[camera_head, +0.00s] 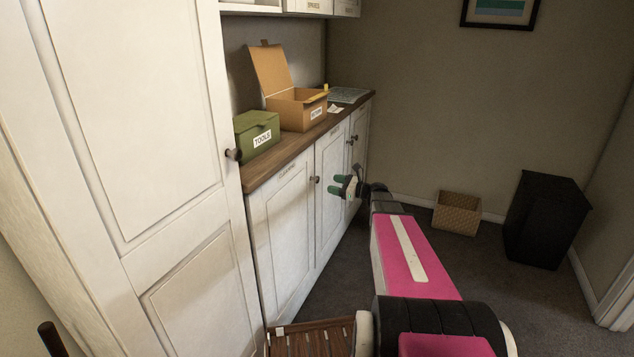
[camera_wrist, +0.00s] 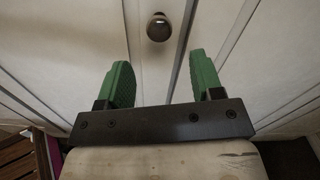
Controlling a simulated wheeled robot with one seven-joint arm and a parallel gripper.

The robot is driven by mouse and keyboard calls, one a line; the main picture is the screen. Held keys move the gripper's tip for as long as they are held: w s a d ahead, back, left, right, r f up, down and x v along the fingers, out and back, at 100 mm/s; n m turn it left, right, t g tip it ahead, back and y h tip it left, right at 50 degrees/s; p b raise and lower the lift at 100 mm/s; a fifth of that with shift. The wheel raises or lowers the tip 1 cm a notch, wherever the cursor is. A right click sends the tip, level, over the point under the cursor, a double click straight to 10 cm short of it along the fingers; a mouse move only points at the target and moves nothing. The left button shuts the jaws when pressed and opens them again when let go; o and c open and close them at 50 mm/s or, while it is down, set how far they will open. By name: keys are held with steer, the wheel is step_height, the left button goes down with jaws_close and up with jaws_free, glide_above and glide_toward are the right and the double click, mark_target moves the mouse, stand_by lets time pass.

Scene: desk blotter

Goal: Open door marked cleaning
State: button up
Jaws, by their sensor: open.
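Low white cabinet doors stand under the wooden counter in the head view. The nearest door (camera_head: 281,235) has a small label (camera_head: 287,172) at its top that seems to read "cleaning", though it is small and blurred. A dark round knob (camera_head: 313,179) sits at that door's upper right edge. My gripper (camera_head: 338,186) is open and empty, its green fingers pointing at the cabinet front. In the wrist view, a knob (camera_wrist: 159,27) lies ahead of my open gripper (camera_wrist: 161,72), roughly midway between the fingertips and apart from them. The doors in view look shut.
A tall white cupboard (camera_head: 150,130) with a knob (camera_head: 233,154) fills the left. A green tools box (camera_head: 256,133) and an open cardboard box (camera_head: 300,110) stand on the counter (camera_head: 290,160). A wicker basket (camera_head: 457,213) and black bin (camera_head: 545,220) stand at the back.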

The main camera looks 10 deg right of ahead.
mark_target(319, 180)
steer(key=x, duration=0.8)
steer(key=shift+w+a, duration=0.1)
steer(key=shift+c, duration=0.2)
jaws_close()
